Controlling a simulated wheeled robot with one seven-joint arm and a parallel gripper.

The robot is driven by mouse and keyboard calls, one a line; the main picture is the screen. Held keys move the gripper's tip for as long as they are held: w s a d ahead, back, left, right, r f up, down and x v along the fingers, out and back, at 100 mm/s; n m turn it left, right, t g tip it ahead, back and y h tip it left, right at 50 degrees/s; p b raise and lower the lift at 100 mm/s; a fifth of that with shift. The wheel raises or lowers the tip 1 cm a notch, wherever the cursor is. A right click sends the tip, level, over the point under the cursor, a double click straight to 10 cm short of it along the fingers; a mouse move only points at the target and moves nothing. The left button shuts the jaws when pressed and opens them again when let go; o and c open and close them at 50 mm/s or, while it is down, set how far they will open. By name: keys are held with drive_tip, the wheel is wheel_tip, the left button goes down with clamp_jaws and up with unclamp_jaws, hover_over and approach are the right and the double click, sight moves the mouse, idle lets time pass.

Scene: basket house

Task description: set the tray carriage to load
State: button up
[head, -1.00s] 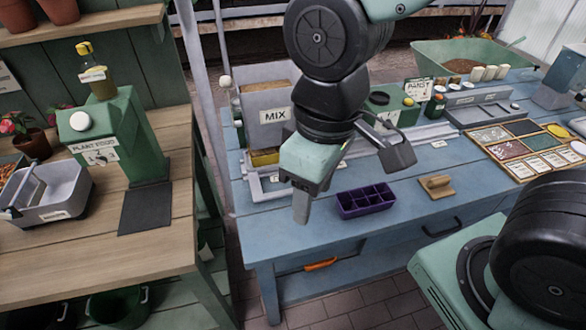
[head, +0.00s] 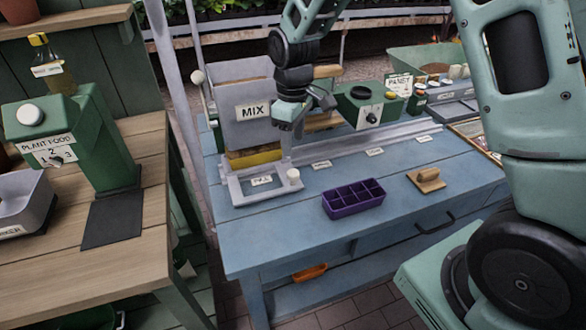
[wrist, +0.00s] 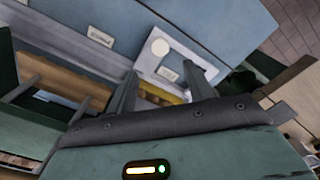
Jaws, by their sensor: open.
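The tray carriage (head: 240,194) is a pale grey open frame at the left end of a rail on the blue bench, below the MIX hopper (head: 238,90). A white upright knob (head: 293,178) stands on its right side; it also shows in the wrist view (wrist: 160,47). A small label lies inside the frame, too small to read surely. My gripper (head: 290,138) points down above and behind the knob, open and empty. In the wrist view its fingers (wrist: 162,80) are spread, with the knob beyond their tips, apart from them.
The rail (head: 400,134) runs right along the bench, with several small unreadable labels before it. A purple cell tray (head: 353,200) and a wooden block (head: 426,181) sit on the bench front.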

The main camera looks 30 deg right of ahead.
sight(293, 172)
wheel_tip(293, 172, down, 10)
drive_tip(key=shift+f+p, duration=0.15)
drive_tip(key=shift+p, duration=0.25)
clamp_jaws()
